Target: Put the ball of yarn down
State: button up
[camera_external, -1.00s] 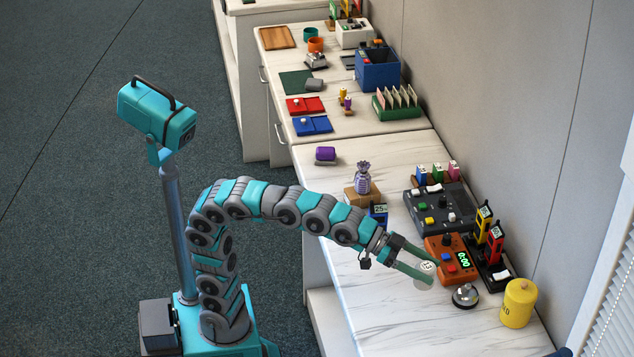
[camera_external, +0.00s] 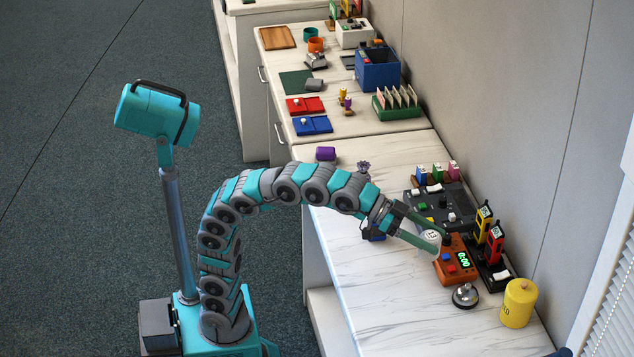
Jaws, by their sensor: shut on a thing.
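My gripper (camera_external: 430,243) is shut on a pale, rounded thing (camera_external: 432,237) with dark marks on its face. It is too small to tell whether this is a ball of yarn, and no other yarn shows. My gripper holds it over the white marble-patterned counter (camera_external: 390,302), just left of the orange box with a green display (camera_external: 452,262). From this angle I cannot tell its exact height or whether it touches anything.
A black control box (camera_external: 428,208) lies behind my gripper. Yellow and red meters (camera_external: 495,238) stand to the right. A silver bell (camera_external: 465,295) and a yellow canister (camera_external: 518,303) are nearer the front. The counter's front left is bare. My arm hides part of the counter.

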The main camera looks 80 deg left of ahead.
jog(key=shift+r, duration=1.4)
jog(key=w+a+n+t+y, duration=0.3)
jog(key=a+n+y, duration=0.55)
jog(key=a, duration=2.35)
jog(key=s+a+n+g+y+b, duration=0.1)
jog(key=s+a+n+g+y, duration=0.15)
jog(key=s+a, duration=0.45)
jog(key=s+a+n+g+y, duration=0.15)
jog(key=a+y, duration=0.25)
jog(key=a, duration=0.7)
jog(key=s+a+n+g+y+b, duration=0.1)
jog(key=s+a+n+y, duration=0.3)
jog(key=a, duration=0.5)
notch_tip(320, 180, down, 16)
jog(key=h, duration=0.1)
jog(key=shift+m, duration=0.35)
jog(key=w+a, duration=0.2)
jog(key=w, duration=0.2)
jog(key=w+a+f, duration=0.1)
jog(key=w+a, duration=0.1)
jog(key=w, duration=0.2)
jog(key=w+a, duration=0.2)
jog(key=w, duration=0.2)
jog(key=shift+w+a+f, duration=0.15)
jog(key=shift+a+f, duration=0.05)
jog(key=shift+a, duration=0.05)
jog(key=shift+w+a, duration=0.25)
jog(key=shift+w, duration=0.4)
jog(key=shift+f, duration=1.75)
